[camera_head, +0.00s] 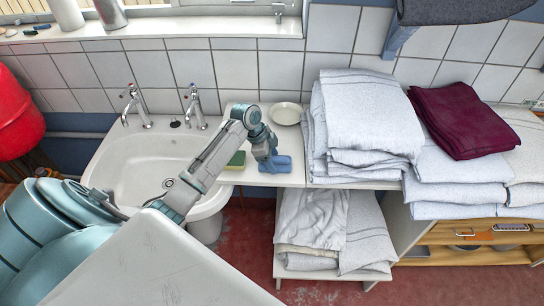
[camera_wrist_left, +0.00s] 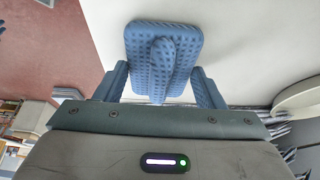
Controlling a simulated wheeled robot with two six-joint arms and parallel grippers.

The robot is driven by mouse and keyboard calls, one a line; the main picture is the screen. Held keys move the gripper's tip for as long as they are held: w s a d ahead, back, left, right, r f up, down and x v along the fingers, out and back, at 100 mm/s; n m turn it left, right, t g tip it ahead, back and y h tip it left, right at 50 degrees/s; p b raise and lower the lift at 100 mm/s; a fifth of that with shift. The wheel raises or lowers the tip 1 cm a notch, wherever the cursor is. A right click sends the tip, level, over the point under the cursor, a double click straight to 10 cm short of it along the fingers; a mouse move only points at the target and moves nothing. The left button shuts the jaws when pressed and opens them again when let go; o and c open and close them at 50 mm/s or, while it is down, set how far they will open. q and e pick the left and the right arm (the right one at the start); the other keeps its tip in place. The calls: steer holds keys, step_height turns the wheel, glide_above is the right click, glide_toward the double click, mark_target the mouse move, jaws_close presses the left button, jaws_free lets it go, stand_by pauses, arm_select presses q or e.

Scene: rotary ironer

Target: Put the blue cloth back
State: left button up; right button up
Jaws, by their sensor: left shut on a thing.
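The blue cloth (camera_head: 283,163) is at the white counter (camera_head: 262,178) between the sink and the folded linen in the head view. In the left wrist view the blue cloth (camera_wrist_left: 163,50) has a dimpled texture and a raised fold along its middle. My left gripper (camera_head: 272,160) points down at the counter and is shut on the cloth. Its two blue fingers show on either side of the fold in the wrist view (camera_wrist_left: 163,85). Whether the cloth touches the counter is hard to tell. My right gripper is not in view.
A green and yellow sponge (camera_head: 237,160) lies just left of the cloth. A pale dish (camera_head: 286,113) stands behind it. The white sink (camera_head: 150,165) with two taps is to the left. Folded white linen (camera_head: 365,115) closes off the right side, with a maroon cloth (camera_head: 463,120) on top further right.

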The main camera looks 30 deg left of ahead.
arm_select(q)
steer(key=shift+f, duration=0.15)
steer(key=o, duration=0.9)
steer(key=shift+a+r, duration=0.1)
steer(key=shift+r, duration=0.2)
steer(key=b+v, duration=0.4)
steer(key=v, duration=0.7)
steer(key=shift+s+a+r, duration=0.1)
steer(key=shift+s+r, duration=0.05)
steer(key=shift+r, duration=0.2)
steer(key=shift+s+f, duration=0.1)
